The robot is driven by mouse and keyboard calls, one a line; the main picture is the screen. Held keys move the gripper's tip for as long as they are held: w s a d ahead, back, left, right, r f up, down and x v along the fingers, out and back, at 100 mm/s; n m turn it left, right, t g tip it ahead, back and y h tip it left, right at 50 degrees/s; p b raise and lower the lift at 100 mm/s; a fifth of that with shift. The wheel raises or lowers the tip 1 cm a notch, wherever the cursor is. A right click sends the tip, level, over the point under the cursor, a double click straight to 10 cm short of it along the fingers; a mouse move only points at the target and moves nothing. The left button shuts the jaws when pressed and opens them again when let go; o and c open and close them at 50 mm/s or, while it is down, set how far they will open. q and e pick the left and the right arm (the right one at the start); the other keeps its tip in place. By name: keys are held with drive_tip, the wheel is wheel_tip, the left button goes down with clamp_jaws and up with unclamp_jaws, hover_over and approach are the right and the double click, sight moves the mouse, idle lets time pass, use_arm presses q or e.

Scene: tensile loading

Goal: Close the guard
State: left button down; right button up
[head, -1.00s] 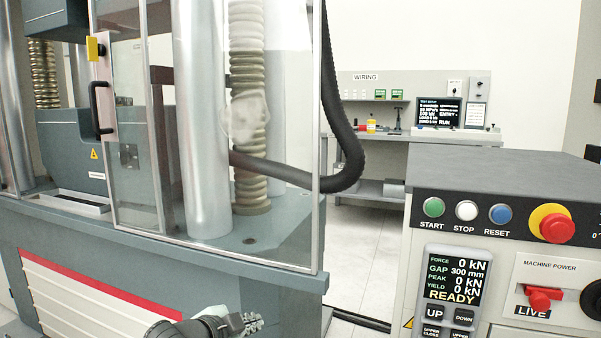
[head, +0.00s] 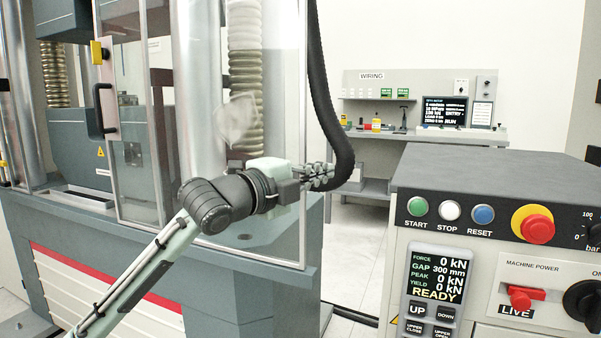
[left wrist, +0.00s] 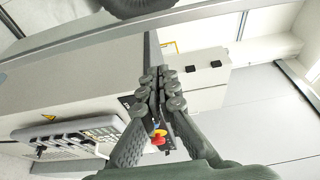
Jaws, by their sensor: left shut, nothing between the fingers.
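The guard is a clear panel (head: 132,190) in a metal frame on the front of the testing machine. Its black upright handle (head: 102,110) is at the left edge of the panel, below a yellow block (head: 96,52). Left of the handle the grey machine parts show without a clear pane that I can make out. My left gripper (head: 322,177) is shut and empty, in front of the panel's right end and well right of the handle, pointing right. In the left wrist view its fingers (left wrist: 162,88) are together. My right gripper is not in view.
A control console (head: 490,205) stands at the right with buttons, a red emergency stop (head: 537,229) and a display reading READY. A black hose (head: 328,90) hangs just beyond my left gripper. A bench (head: 430,137) stands at the back. Pale floor shows between machine and console.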

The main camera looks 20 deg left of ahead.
use_arm(q)
drive_tip(key=shift+w+a, duration=0.25)
drive_tip(key=shift+a, duration=0.7)
drive_tip(key=shift+w+a, duration=0.2)
drive_tip(key=shift+a, duration=0.7)
drive_tip(key=shift+a, duration=0.1)
